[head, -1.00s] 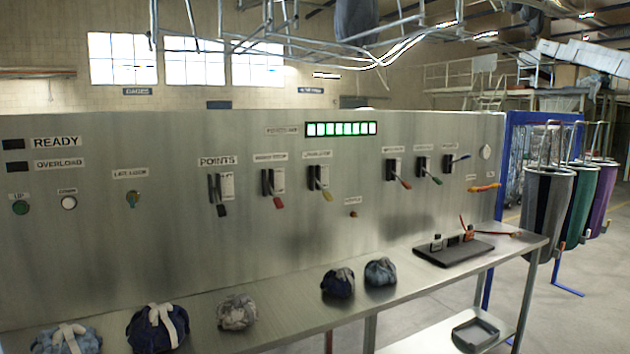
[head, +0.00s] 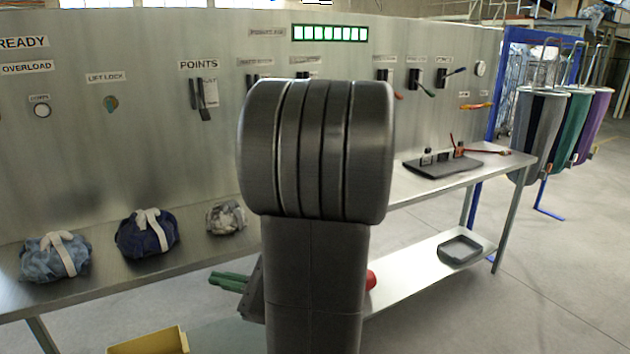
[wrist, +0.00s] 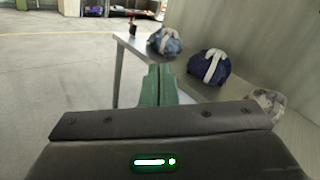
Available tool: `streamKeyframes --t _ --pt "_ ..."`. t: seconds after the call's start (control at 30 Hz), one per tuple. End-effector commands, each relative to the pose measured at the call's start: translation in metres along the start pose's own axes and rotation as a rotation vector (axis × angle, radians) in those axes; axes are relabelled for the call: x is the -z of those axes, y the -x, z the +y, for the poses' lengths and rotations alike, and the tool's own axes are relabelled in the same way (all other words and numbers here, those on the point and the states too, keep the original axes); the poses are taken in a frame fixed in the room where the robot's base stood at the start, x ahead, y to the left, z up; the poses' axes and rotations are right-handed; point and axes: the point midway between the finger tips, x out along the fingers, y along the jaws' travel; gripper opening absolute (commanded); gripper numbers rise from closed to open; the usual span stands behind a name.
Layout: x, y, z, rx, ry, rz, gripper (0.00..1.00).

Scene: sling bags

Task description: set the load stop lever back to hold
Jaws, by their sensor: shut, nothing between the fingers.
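The wall panel (head: 150,130) carries several levers with small labels, and I cannot read which one is the load stop lever. A lever with an orange-red tip (head: 398,95), one with a green tip (head: 428,91) and one with a blue tip (head: 456,71) show right of my arm. My gripper (head: 214,279), with green fingers, is low in front of the bench, shut and empty. In the wrist view my gripper (wrist: 160,68) points along the bench, away from the panel levers.
Tied bundles (head: 147,233) lie on the bench left of my arm. A dark tray with small parts (head: 440,168) sits on its right end. A grey bin (head: 461,249) is on the lower shelf, and a yellow box (head: 150,342) is at the bottom left.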

Motion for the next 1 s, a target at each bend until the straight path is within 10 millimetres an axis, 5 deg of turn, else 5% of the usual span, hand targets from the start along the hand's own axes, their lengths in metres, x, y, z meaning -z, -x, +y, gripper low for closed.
streamKeyframes --t 0.2,0.4,0.6,1.0 --pt "0.003 0.003 -0.095 0.324 -0.12 -0.302 0.0" --pt "0.002 0.025 -0.151 0.514 -0.149 -0.493 0.0" --pt "0.001 0.036 -0.169 0.577 -0.151 -0.558 0.0" --pt "0.001 0.036 -0.169 0.578 -0.15 -0.559 0.0"
